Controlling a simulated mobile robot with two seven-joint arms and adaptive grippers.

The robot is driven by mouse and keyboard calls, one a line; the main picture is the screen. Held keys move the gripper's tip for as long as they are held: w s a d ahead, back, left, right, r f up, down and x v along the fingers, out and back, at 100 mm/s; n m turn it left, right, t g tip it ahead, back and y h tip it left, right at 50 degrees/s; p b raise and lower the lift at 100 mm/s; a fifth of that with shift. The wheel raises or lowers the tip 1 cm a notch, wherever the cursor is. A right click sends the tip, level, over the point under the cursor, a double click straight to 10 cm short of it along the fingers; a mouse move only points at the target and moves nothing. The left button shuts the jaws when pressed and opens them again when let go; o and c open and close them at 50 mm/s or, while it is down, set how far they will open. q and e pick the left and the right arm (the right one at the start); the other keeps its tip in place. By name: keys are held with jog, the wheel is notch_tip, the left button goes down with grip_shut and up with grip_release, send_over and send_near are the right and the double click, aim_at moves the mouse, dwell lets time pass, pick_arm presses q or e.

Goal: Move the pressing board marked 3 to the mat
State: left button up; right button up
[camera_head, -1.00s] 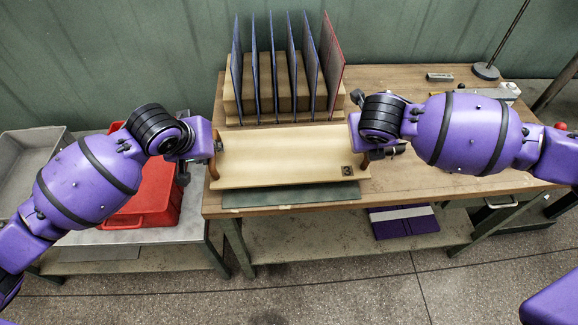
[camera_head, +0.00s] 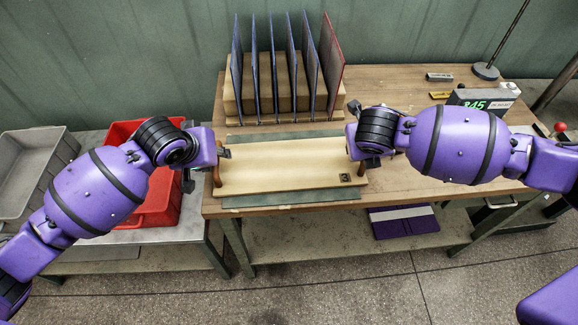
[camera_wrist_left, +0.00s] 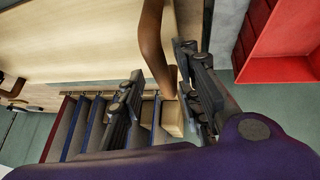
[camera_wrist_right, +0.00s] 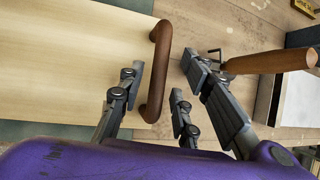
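The pressing board marked 3 (camera_head: 285,168) is a pale wooden board with a brown handle at each end and a dark 3 label near its right front corner. It lies over the green mat (camera_head: 290,199), whose strips show behind and in front of it. My left gripper (camera_head: 213,168) is at the left handle. In the left wrist view its fingers (camera_wrist_left: 160,65) stand apart on either side of the handle (camera_wrist_left: 154,45). My right gripper (camera_head: 363,165) is at the right handle. In the right wrist view its fingers (camera_wrist_right: 162,63) are spread around that handle (camera_wrist_right: 157,75), with gaps.
A wooden rack (camera_head: 285,117) with several blue sheets and one red sheet stands behind the board. A red bin (camera_head: 160,200) and a grey bin (camera_head: 30,165) sit at left. A device reading 845 (camera_head: 480,98) and a wooden-handled tool (camera_wrist_right: 270,62) are at right.

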pick_arm(q)
jog(key=v, duration=1.2)
pick_arm(e)
jog(key=v, duration=1.2)
